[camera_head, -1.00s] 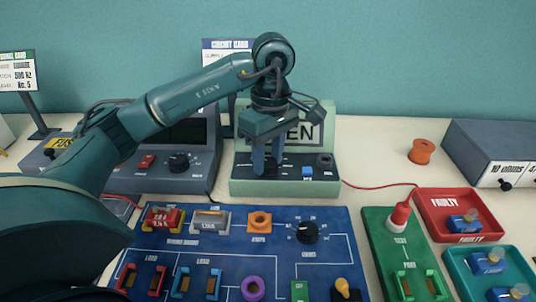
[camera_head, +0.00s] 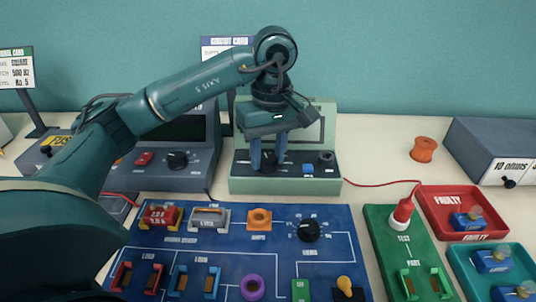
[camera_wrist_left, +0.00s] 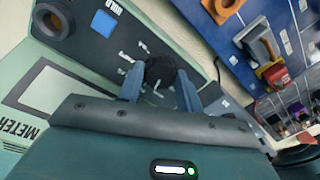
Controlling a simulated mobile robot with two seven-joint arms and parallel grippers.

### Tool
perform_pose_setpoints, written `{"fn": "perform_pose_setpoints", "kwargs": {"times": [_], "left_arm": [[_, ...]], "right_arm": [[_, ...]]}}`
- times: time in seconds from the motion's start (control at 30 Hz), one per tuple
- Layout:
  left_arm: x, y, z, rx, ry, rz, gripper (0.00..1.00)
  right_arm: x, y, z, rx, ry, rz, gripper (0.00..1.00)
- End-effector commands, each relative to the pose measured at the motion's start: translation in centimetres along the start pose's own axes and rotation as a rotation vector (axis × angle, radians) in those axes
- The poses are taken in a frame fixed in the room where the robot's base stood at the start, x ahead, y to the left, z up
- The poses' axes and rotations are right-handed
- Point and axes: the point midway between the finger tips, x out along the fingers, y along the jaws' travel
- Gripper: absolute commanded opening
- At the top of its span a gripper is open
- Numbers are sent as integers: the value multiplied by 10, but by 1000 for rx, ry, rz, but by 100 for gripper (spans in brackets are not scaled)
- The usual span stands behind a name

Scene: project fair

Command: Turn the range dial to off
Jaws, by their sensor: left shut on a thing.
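The meter (camera_head: 250,187) is a pale green box with a dark sloped front panel, at the back centre of the table. Its screen (camera_head: 309,128) shows no text where it is visible; my wrist hides part of it. My left gripper (camera_head: 268,163) points down at the panel, its two blue fingers shut on the black range dial. The dial (camera_wrist_left: 159,68) shows between the fingertips in the left wrist view, with white marks around it. I cannot read which mark its pointer faces. My right gripper is not in view.
A blue HOLD button (camera_head: 307,169) and a round dark socket (camera_head: 326,158) sit right of the dial. A grey instrument (camera_head: 155,180) with its own knob stands close on the left. The blue circuit board (camera_head: 330,230) lies in front. A red lead runs right to the probe (camera_head: 403,213).

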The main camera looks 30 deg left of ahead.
Motion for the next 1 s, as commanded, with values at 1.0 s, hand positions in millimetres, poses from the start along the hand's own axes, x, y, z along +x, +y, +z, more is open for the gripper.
{"fn": "perform_pose_setpoints", "kwargs": {"times": [1.0], "left_arm": [[0, -1, 0, 287, 16, -2, 12]], "right_arm": [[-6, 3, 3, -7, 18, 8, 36]]}}
